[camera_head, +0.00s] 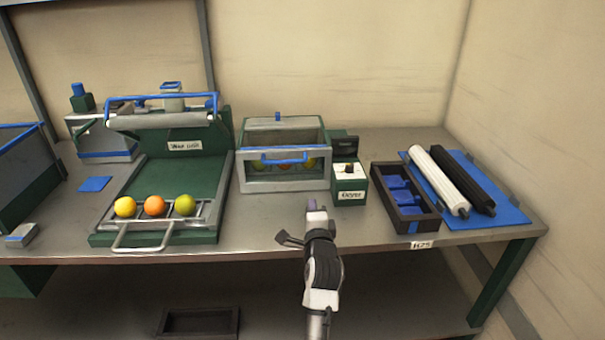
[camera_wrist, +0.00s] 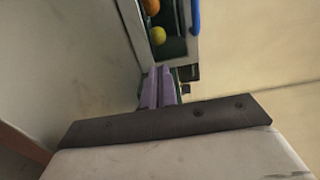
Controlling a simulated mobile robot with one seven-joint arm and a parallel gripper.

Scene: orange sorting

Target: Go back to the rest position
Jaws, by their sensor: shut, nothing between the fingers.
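My gripper (camera_head: 314,206) is over the front of the metal table (camera_head: 265,225), below the glass-fronted box in the picture. Its purple fingers (camera_wrist: 158,88) are shut together and empty in the wrist view.
Right of the box stand a small labelled green device (camera_head: 349,190), a dark tray (camera_head: 405,215) with blue pieces, and a blue mat (camera_head: 500,215) with a white and a black roller. A blue bin (camera_head: 22,175) is at the left. The table front near my gripper is clear.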

